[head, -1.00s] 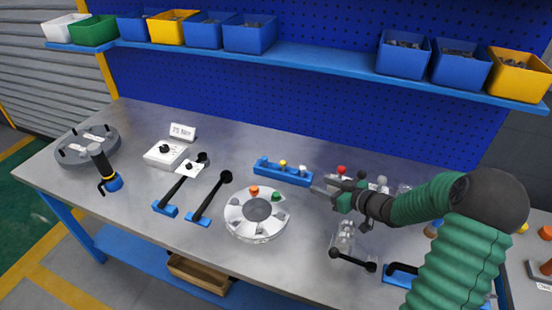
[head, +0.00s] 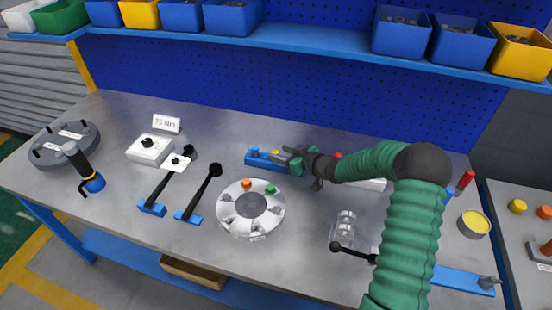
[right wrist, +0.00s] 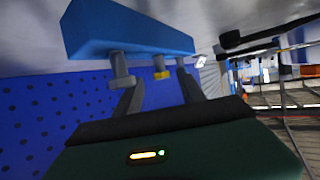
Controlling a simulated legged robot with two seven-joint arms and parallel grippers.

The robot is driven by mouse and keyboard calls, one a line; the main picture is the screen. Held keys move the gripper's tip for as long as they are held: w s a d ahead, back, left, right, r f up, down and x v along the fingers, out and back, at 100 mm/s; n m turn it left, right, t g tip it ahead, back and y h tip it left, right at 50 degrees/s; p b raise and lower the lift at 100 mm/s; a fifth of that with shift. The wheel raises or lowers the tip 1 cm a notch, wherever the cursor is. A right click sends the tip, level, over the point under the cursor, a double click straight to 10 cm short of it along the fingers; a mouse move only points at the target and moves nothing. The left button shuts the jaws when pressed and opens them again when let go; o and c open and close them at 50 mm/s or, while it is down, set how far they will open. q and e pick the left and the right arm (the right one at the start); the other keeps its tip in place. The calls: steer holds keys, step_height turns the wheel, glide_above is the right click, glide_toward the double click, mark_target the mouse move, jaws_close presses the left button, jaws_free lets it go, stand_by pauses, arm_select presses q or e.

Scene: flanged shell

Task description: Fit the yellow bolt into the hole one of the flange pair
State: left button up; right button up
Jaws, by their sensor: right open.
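The yellow bolt (head: 276,153) stands in a blue rack (head: 254,161) at the middle of the bench. It also shows in the right wrist view (right wrist: 161,74), below the blue block and between my fingers in the picture. My right gripper (head: 287,157) is open at the right part of the rack, and its fingers (right wrist: 160,92) point toward the rack. Contact with the bolt cannot be told. The round silver flange (head: 240,226) lies in front of the rack, with an orange bolt (head: 247,184) and a green bolt (head: 270,189) at its back edge. My left gripper is out of view.
Two black-handled tools (head: 208,187) lie left of the flange. A clear fixture (head: 345,228) stands to its right. A white box (head: 150,149) and a grey disc (head: 65,148) are at left. A bin shelf (head: 300,50) runs along the back.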

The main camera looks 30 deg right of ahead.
mark_target(277, 153)
steer(key=x, duration=0.3)
steer(key=shift+w+a+f, duration=0.15)
steer(key=shift+w+a, duration=0.05)
steer(key=shift+a, duration=0.05)
steer(key=shift+s, duration=0.15)
steer(key=c, duration=0.5)
steer(key=shift+d, duration=0.1)
jaws_close()
